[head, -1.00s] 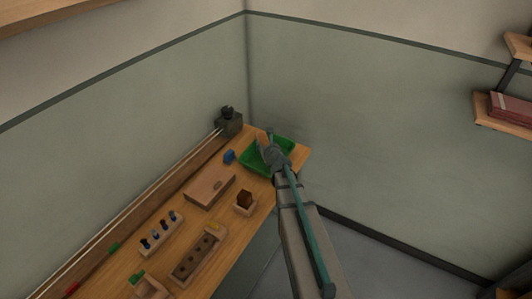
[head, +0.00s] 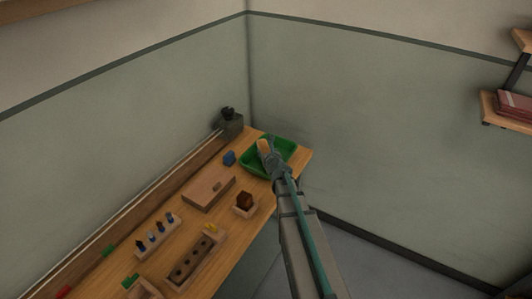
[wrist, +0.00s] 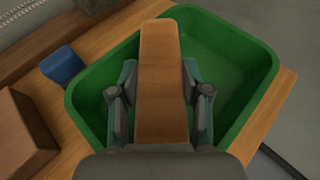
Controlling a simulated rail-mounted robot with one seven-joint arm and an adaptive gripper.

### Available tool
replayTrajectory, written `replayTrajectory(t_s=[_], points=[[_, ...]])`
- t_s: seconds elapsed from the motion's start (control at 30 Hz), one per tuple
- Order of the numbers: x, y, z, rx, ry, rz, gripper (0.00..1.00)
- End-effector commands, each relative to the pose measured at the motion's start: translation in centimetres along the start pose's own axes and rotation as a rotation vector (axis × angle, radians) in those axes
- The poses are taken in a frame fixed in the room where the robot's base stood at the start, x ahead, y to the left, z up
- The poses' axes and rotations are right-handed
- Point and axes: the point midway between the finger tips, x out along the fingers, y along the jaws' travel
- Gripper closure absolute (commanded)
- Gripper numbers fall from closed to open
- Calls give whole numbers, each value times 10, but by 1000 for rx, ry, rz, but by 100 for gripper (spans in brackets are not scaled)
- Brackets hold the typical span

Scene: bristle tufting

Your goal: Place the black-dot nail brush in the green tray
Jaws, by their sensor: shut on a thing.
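The green tray (head: 286,150) sits at the far right end of the wooden bench. It fills much of the wrist view (wrist: 232,44). My gripper (wrist: 160,95) is over the tray, shut on a tan wooden brush (wrist: 161,50), with one finger on each side of it. In the head view my gripper (head: 268,155) and the brush (head: 264,146) show over the tray's left part. I cannot tell if the brush touches the tray floor. Its bristles and any black dot are hidden.
A blue block (head: 229,158) stands just left of the tray. Further along the bench are a wooden box (head: 208,188), a small holder with a brown block (head: 245,201), a peg rack (head: 156,238) and a holed block (head: 194,257). A dark grey object (head: 230,122) stands behind.

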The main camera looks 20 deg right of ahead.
Motion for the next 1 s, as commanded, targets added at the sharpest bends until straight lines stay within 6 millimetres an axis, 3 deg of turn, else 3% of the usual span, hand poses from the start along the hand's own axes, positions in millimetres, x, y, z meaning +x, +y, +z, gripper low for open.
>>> replayTrajectory(t_s=[0.33,0.37,0.5,1.0], points=[[3,0,-6,1,-1,0,95],[3,0,-6,1,0,0,49],[3,0,-6,1,0,0,28],[-2,0,4,0,-1,0,28]])
